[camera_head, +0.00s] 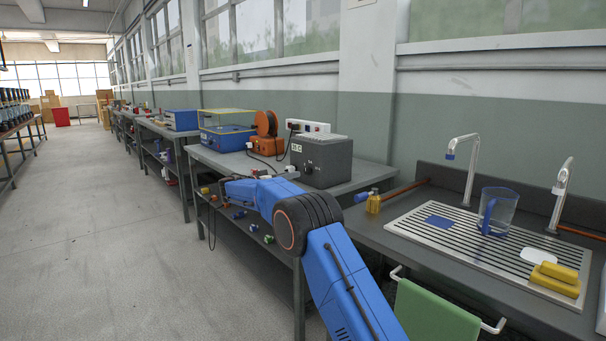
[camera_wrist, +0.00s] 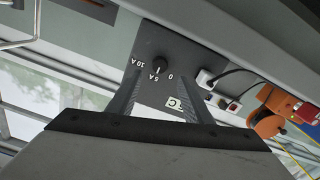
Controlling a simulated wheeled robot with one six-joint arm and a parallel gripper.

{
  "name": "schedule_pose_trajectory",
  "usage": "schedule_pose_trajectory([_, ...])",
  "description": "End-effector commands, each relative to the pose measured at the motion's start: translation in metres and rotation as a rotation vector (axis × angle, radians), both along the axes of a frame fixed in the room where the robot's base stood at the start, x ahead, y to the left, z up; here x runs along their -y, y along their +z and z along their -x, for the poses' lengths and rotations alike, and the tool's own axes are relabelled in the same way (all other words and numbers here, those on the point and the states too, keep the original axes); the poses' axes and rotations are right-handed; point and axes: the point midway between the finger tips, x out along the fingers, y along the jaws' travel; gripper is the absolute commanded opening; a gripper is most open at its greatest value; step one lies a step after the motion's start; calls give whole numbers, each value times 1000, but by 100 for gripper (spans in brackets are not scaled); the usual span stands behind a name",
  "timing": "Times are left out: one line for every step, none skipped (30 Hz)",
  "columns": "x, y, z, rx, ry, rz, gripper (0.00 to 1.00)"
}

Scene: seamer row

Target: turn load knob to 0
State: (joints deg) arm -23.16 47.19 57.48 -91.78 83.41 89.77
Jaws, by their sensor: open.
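The load knob (camera_wrist: 157,64) is a small black round knob on the face of a dark grey box (camera_wrist: 180,48). Labels 0, 5 A and 10 A stand around it, upside down in the wrist view. Its pointer is too small to read surely. I cannot tell the gap to the knob.
A white socket strip (camera_head: 308,127) and an orange reel (camera_head: 266,124) stand behind and left of the box. A blue case (camera_head: 228,138) is further left. The aisle floor (camera_head: 110,220) is clear.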

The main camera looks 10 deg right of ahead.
Motion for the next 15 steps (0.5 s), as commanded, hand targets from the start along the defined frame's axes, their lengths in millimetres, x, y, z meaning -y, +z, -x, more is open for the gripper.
schedule_pose_trajectory([10, 0, -5, 0, -2, 0, 46])
schedule_pose_trajectory([14, 0, -8, 0, -1, -1, 46])
schedule_pose_trajectory([20, 0, -11, 0, -1, -1, 46])
schedule_pose_trajectory([25, 0, -13, 0, -2, 0, 46])
schedule_pose_trajectory([29, 0, -16, 0, -2, 0, 46])
schedule_pose_trajectory([35, 0, -20, 1, -2, -1, 46])
schedule_pose_trajectory([39, 0, -22, 1, -1, -1, 46])
schedule_pose_trajectory([42, -1, -24, 0, -1, -1, 46])
schedule_pose_trajectory([48, -1, -27, 0, -1, -1, 46])
schedule_pose_trajectory([51, -1, -29, 0, -1, -1, 46])
schedule_pose_trajectory([54, -1, -31, -1, -2, -1, 46])
schedule_pose_trajectory([58, -1, -33, -1, -1, -1, 46])
schedule_pose_trajectory([60, -1, -35, 0, -1, -1, 46])
schedule_pose_trajectory([62, -1, -36, 0, 0, -1, 46])
schedule_pose_trajectory([64, -1, -37, 0, 0, -1, 46])
